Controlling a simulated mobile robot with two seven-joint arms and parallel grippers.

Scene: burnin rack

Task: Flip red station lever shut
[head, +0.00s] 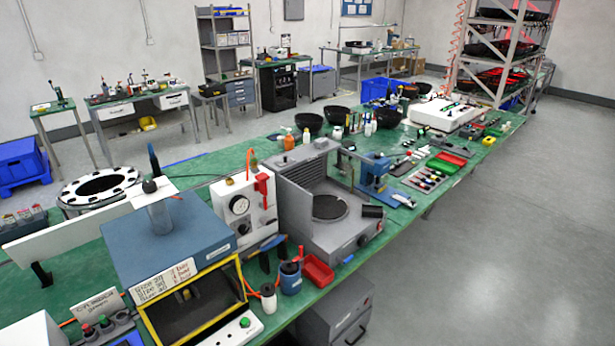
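A white station box (228,214) with a round dial gauge (240,205) stands on the green bench, left of the middle of the head view. A red lever-like part (263,187) is on the right of its front face. It looks upright, but it is too small to tell whether this is its open or shut position. A thin orange-red tube (250,161) rises behind it. Neither of my grippers is in view, so nothing shows at the lever.
A blue press-like box with a yellow frame (168,252) stands close left of the station, and a grey machine with a round plate (330,207) close right. A red bin (317,271) and small bottles sit in front. The floor at right (500,255) is clear.

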